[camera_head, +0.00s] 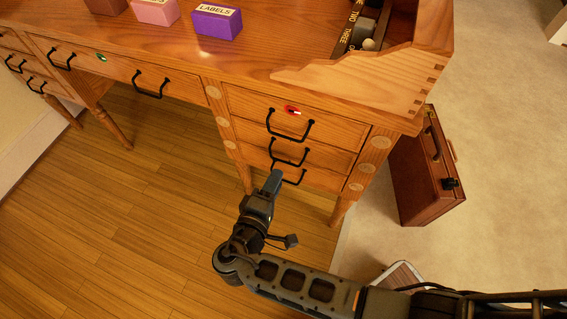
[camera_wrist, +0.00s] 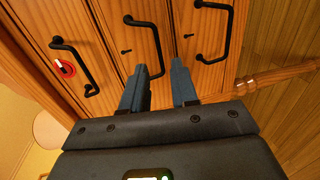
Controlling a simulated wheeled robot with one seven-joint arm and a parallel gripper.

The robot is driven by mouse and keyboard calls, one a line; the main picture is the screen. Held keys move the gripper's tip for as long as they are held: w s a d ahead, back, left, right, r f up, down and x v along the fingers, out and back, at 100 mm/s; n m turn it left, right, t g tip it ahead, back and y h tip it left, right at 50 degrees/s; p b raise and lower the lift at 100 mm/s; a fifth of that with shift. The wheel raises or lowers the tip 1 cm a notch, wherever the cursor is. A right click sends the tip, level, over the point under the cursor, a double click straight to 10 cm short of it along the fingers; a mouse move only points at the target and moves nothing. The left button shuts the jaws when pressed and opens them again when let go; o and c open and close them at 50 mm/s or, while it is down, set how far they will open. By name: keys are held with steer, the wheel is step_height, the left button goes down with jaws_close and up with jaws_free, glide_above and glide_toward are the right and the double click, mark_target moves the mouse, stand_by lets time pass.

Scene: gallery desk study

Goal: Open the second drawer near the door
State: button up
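The wooden desk's right pedestal holds a stack of three drawers. The second drawer (camera_head: 262,148), in the middle, is shut and has a black bow handle (camera_head: 289,153). In the wrist view the stack lies sideways, with this middle drawer's handle (camera_wrist: 147,22) above the fingers. My gripper (camera_head: 274,179) is in front of the lower drawers, its blue fingers pointing at the fronts. In the wrist view my gripper (camera_wrist: 159,62) is open and empty, and the handle's near end shows between the fingertips. I cannot tell whether a finger touches it.
The top drawer (camera_head: 255,105) has a red lock marker; the bottom drawer handle (camera_head: 294,178) is close to my fingers. A desk leg (camera_head: 340,211) and a brown briefcase (camera_head: 410,185) stand to the right. The wooden floor (camera_head: 150,220) at left is clear.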

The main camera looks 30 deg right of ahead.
mark_target(285, 161)
steer(key=shift+x, duration=3.85)
jaws_close()
